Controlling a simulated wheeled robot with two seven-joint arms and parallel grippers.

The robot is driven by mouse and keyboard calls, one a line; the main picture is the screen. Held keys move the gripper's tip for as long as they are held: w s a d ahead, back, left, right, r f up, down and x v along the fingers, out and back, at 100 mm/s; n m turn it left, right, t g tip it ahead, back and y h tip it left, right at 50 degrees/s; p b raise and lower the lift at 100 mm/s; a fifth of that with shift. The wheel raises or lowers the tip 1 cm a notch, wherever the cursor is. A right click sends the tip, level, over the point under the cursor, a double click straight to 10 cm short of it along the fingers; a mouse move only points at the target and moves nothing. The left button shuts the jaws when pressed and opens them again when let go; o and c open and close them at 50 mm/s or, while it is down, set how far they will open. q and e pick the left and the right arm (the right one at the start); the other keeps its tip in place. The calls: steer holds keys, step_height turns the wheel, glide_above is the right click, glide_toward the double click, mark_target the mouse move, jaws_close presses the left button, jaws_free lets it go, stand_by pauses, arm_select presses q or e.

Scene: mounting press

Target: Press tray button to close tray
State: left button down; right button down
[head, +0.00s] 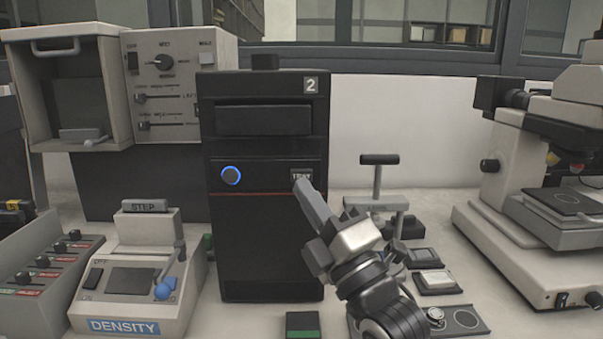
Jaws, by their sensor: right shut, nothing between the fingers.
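A black tower unit (265,240) marked "2" stands upright on the bench in the middle of the head view. A dark horizontal panel (263,120) is in its upper front, and I see no tray standing far out from it. A small labelled button (302,174), its lettering hard to read, is at the right of the front. A round button with a lit blue ring (231,175) is at the left. My right gripper (303,186) is shut and empty, its tip at the lower edge of the labelled button; I cannot tell whether it touches. My left gripper is not in view.
A grey density device (133,285) and a switch box (45,275) stand at left, a control cabinet (180,85) behind. A T-handled stand (378,185) and small pads (437,281) are right of my arm. A microscope (535,190) stands far right.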

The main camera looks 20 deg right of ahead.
steer(key=s, duration=0.2)
steer(key=shift+s+a, duration=0.3)
steer(key=shift+a, duration=0.05)
stand_by(0.4)
